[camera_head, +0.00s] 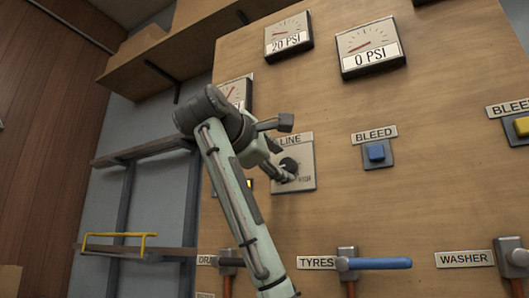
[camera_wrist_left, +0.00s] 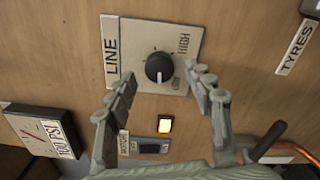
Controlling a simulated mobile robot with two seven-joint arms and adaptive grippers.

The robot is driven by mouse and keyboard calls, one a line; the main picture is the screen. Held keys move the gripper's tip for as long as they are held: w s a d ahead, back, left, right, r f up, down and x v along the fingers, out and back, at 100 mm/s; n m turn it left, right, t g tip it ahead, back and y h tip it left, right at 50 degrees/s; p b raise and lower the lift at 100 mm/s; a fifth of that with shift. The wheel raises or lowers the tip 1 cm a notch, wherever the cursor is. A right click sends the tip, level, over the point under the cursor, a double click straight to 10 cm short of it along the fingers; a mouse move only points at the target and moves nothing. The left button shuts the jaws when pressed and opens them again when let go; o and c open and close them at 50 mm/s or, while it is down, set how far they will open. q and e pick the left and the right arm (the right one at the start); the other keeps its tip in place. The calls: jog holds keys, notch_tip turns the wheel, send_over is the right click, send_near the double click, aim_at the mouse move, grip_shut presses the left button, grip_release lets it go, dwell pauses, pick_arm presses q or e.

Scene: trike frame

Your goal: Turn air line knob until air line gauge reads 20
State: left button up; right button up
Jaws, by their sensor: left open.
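The black air line knob (camera_wrist_left: 159,67) sits on a light plate marked LINE, HIGH and LOW on the wooden panel. In the head view the knob (camera_head: 289,164) is partly covered by my left gripper (camera_head: 284,174). In the left wrist view my left gripper (camera_wrist_left: 163,84) is open, its fingers apart on either side below the knob, and holds nothing. A gauge labelled 20 PSI (camera_head: 289,40) hangs at the panel's top, with a 0 PSI gauge (camera_head: 370,51) right of it. I cannot tell which gauge belongs to the air line. My right gripper is not in view.
A lit amber button (camera_wrist_left: 165,125) and a MOTOR switch (camera_wrist_left: 149,146) lie below the knob. Another gauge (camera_wrist_left: 44,131) is at the left. A blue BLEED button (camera_head: 376,151) and a blue TYRES lever (camera_head: 378,263) are to the right. Shelving (camera_head: 130,160) stands left.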

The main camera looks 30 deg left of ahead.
pick_arm(q)
jog(key=s, duration=0.9)
jog(key=shift+s+d, duration=0.3)
